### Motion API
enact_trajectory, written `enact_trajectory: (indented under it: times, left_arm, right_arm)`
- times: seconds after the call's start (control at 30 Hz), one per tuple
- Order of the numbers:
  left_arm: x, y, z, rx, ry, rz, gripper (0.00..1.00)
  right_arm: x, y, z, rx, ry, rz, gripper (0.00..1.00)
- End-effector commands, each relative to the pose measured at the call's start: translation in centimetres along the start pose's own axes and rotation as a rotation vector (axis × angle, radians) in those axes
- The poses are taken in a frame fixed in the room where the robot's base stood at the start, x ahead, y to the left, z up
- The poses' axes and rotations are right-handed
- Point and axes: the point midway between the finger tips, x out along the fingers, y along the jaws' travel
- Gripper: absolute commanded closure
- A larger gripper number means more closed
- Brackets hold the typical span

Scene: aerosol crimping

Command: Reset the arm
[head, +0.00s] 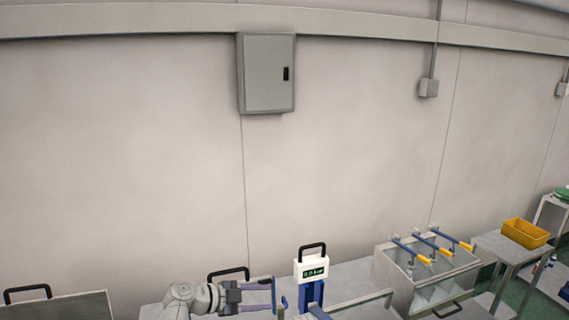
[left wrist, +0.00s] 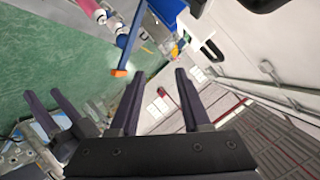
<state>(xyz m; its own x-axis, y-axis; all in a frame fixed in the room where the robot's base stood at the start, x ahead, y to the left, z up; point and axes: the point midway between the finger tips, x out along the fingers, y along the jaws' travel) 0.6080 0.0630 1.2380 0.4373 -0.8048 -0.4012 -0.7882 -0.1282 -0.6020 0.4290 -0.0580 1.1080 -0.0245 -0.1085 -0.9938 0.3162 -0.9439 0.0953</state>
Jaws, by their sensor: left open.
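My left arm comes in at the bottom of the head view. Its gripper (head: 268,297) points right, with two purple fingers apart and nothing between them. In the left wrist view the dark fingers of this gripper (left wrist: 158,75) are also apart and empty. A second pair of purple fingers, my right gripper (left wrist: 43,95), shows at the left of that view, spread and empty. A white and blue device (head: 312,270) with a black handle and a small green display stands just right of my left gripper. A blue bar with an orange tip (left wrist: 130,40) shows beyond the left gripper's fingers.
A grey metal box with several blue and yellow-tipped levers (head: 428,275) stands to the right. A yellow bin (head: 525,233) sits on a side table. A grey case with a black handle (head: 60,305) is at the lower left.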

Motion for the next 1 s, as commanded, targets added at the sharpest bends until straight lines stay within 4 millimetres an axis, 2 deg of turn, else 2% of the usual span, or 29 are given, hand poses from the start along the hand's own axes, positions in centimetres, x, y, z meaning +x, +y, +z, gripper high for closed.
enact_trajectory:
  times: [0.27,0.43,0.6,0.7,0.8,1.0]
  left_arm:
    - [3.7,8.4,1.2,-0.296,-0.149,0.23,0.53]
    - [5.4,15.9,2.9,-0.585,-0.404,0.373,0.53]
    - [5.2,22.1,5.0,-0.855,-0.744,0.387,0.53]
    - [4.6,24.9,6.2,-0.986,-0.947,0.321,0.53]
    - [3.7,26.7,7.3,-1.086,-1.118,0.219,0.53]
    - [2.3,28.2,8.3,-1.196,-1.316,0.023,0.53]
  right_arm:
    - [2.8,-0.2,-0.2,-0.002,0.0,0.001,0.5]
    - [5.1,-0.5,-0.3,-0.005,0.0,0.001,0.5]
    - [7.3,-0.7,-0.4,-0.007,0.0,0.002,0.5]
    - [8.5,-0.8,-0.5,-0.008,0.001,0.002,0.5]
    - [9.5,-0.8,-0.6,-0.01,0.001,0.002,0.5]
    - [10.5,-0.9,-0.6,-0.011,0.001,0.003,0.5]
